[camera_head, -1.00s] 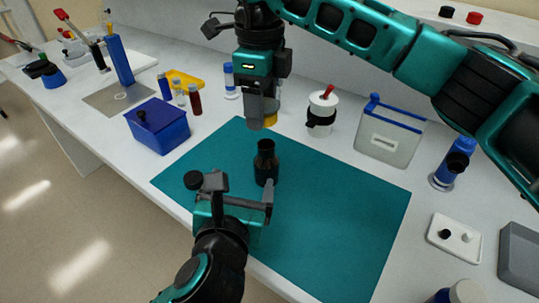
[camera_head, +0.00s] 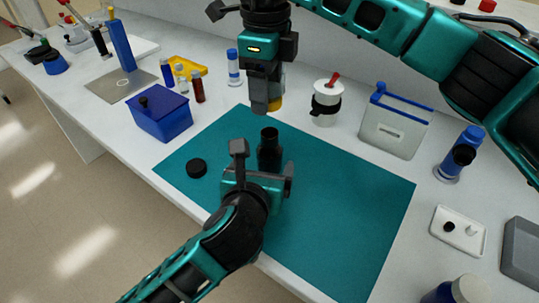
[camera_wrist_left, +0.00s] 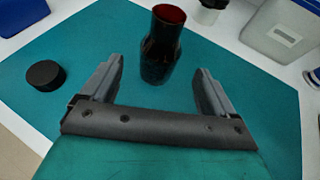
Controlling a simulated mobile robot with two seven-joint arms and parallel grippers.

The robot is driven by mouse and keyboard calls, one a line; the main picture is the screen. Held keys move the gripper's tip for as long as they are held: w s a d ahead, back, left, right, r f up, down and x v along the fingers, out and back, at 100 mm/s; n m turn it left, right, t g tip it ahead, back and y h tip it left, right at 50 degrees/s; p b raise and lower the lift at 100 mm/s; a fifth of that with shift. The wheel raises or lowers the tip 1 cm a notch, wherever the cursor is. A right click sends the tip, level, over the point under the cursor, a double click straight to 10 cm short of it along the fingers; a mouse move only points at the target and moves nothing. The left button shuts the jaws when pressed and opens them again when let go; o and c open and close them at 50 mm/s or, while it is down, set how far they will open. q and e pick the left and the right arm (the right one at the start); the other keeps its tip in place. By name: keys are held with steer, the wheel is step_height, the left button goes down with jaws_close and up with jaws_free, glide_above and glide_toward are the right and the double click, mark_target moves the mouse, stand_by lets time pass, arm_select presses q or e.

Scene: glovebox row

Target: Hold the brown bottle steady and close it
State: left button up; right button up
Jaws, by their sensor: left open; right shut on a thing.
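The brown bottle (camera_head: 268,147) stands upright and open-topped on the teal mat (camera_head: 335,205). In the left wrist view the bottle (camera_wrist_left: 160,45) stands between and just beyond the tips of my open left gripper (camera_wrist_left: 157,70), with gaps on both sides. In the head view my left gripper (camera_head: 264,166) hides the bottle's lower part. A black cap (camera_head: 197,168) lies on the mat left of the bottle; it also shows in the left wrist view (camera_wrist_left: 45,75).
A blue box (camera_head: 162,118) and small vials (camera_head: 198,90) stand left of the mat. A white jar (camera_head: 326,104), a blue-lidded container (camera_head: 394,125) and a blue bottle (camera_head: 460,153) stand behind and right. The mat's right part is clear.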

mark_target(267, 161)
arm_select(q)
steer(key=x, duration=0.6)
steer(key=shift+w+f, duration=0.15)
steer(key=shift+w, duration=0.05)
steer(key=c, duration=1.5)
arm_select(e)
steer(key=shift+f, duration=2.5)
